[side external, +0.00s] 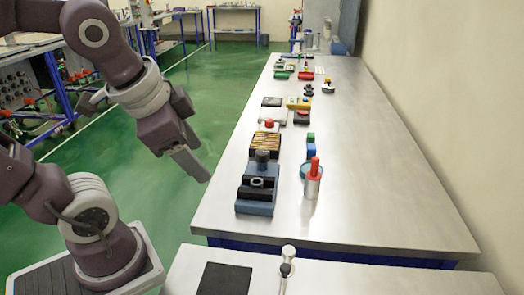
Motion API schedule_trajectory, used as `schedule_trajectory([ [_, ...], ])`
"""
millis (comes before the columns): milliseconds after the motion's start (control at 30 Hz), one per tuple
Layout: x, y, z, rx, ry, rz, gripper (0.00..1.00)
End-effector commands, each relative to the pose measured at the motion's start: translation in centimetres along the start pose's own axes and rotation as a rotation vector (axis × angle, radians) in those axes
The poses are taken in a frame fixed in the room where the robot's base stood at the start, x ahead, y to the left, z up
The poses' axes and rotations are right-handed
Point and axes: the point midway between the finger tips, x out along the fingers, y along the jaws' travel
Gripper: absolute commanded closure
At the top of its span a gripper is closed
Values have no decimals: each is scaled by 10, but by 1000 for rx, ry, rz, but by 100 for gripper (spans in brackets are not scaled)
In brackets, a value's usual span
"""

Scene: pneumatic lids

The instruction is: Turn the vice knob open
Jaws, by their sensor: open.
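The vice (256,207) is a blue-grey and black block near the left front corner of the long steel table. A pale ring (257,183) shows on its top. A dark round knob (262,156) stands at its far end and seems to be the vice knob; its turn position cannot be read. My gripper (203,176) hangs above the green floor, left of the table edge and the vice, tilted down to the right. It is open, touches nothing and holds nothing. Its fingers overlap in this view.
A metal cylinder with a red top (313,180) stands right of the vice. A slatted wooden block (266,144) and a red button (269,124) lie behind it. The table's right side (385,180) is clear.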

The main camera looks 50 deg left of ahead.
Motion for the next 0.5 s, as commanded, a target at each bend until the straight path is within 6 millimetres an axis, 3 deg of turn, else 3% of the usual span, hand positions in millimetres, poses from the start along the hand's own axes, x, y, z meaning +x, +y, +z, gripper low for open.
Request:
schedule_trajectory([
  [100, 44, -52, -46, 646, -165, -60, 42],
  [200, 96, -92, -79, 1221, -245, -1, 42],
  [300, 146, -121, -101, 1674, -243, 79, 42],
  [400, 182, -140, -111, 1964, -205, 125, 42],
  [500, 200, -148, -115, 2104, -178, 142, 42],
])
